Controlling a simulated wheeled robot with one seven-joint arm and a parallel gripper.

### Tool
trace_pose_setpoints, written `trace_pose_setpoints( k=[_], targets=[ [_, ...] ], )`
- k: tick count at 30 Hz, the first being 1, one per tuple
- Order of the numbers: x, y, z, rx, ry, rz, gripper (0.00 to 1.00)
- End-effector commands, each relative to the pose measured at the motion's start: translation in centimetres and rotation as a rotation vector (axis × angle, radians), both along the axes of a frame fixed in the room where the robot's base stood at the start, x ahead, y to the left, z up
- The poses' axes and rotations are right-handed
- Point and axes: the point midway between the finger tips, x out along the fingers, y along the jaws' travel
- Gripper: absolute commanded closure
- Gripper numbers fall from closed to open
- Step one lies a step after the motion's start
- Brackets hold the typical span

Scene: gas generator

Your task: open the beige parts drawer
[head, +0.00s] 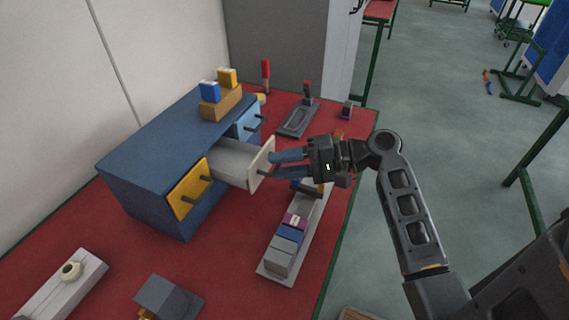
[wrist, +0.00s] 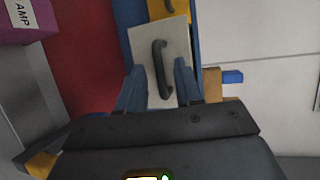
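The beige parts drawer (head: 262,158) stands well out of the blue cabinet (head: 150,150), its hollow inside showing in the head view. Its pale front also shows in the wrist view (wrist: 176,45). Its dark handle (wrist: 160,70) lies between the two blue fingers of my gripper (wrist: 160,80), with a gap to each finger. In the head view my gripper (head: 273,167) is right at the drawer front. The fingers are apart and do not appear to press on the handle.
A yellow drawer (head: 188,190) and a light blue drawer (head: 249,121) sit beside the beige one. A grey tray (head: 262,268) with several blocks lies below my gripper on the red bench top (head: 235,245). Blue and yellow boxes in a holder (head: 222,105) stand on the cabinet.

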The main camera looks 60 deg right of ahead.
Motion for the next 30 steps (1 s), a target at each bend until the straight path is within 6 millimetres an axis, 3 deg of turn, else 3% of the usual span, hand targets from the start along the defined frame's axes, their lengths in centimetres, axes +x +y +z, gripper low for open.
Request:
trace_pose_setpoints(
  k=[16, 30],
  targets=[
    [-6.2, -3.0, 1.3, -0.001, 0.0, -0.003, 0.65],
    [-6.9, -3.2, 1.5, 0.0, 0.0, -0.001, 0.65]
  ],
)
